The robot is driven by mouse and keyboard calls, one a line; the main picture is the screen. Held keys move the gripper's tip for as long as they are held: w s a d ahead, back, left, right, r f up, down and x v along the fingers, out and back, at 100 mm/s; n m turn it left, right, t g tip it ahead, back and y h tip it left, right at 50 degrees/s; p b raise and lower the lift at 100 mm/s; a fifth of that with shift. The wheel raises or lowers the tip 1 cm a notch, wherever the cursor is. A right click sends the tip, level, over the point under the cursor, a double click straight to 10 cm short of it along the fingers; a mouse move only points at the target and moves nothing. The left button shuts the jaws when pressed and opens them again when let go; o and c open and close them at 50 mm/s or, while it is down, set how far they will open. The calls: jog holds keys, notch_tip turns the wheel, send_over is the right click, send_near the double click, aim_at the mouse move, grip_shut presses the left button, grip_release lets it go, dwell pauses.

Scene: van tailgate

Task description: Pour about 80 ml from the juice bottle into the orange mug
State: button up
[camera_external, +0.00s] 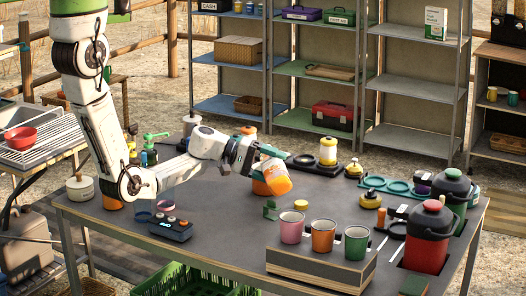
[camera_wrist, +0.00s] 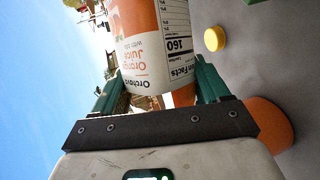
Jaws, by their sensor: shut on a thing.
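The juice bottle (camera_external: 275,178) has orange juice in it and is tilted in the external view. My gripper (camera_external: 256,160) is shut on it and holds it above the table. In the wrist view the bottle's label (camera_wrist: 150,50), reading "Orange Juice", sits between the green fingers of my gripper (camera_wrist: 158,85). The orange mug (camera_external: 323,236) stands upright between a pink mug (camera_external: 291,227) and a green mug (camera_external: 356,242) on a wooden-sided stand (camera_external: 312,276). The bottle is behind and left of the mugs, apart from them. The orange mug's inside cannot be made out.
A yellow cap (camera_external: 301,205) lies on the table (camera_external: 225,228) behind the mugs; a yellow disc (camera_wrist: 214,39) shows in the wrist view. Red (camera_external: 428,235) and green (camera_external: 451,193) jugs stand right. A control box (camera_external: 170,228) sits left. An orange container is behind the bottle.

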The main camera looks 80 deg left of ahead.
jog(key=shift+n+h, duration=0.4)
jog(key=shift+n, duration=0.1)
jog(key=shift+a+r+n, duration=0.15)
jog(key=shift+r+n, duration=0.15)
jog(key=shift+r, duration=0.05)
dwell(1.3)
jog(key=shift+w+r, duration=0.15)
jog(key=shift+w, duration=0.05)
dwell(0.9)
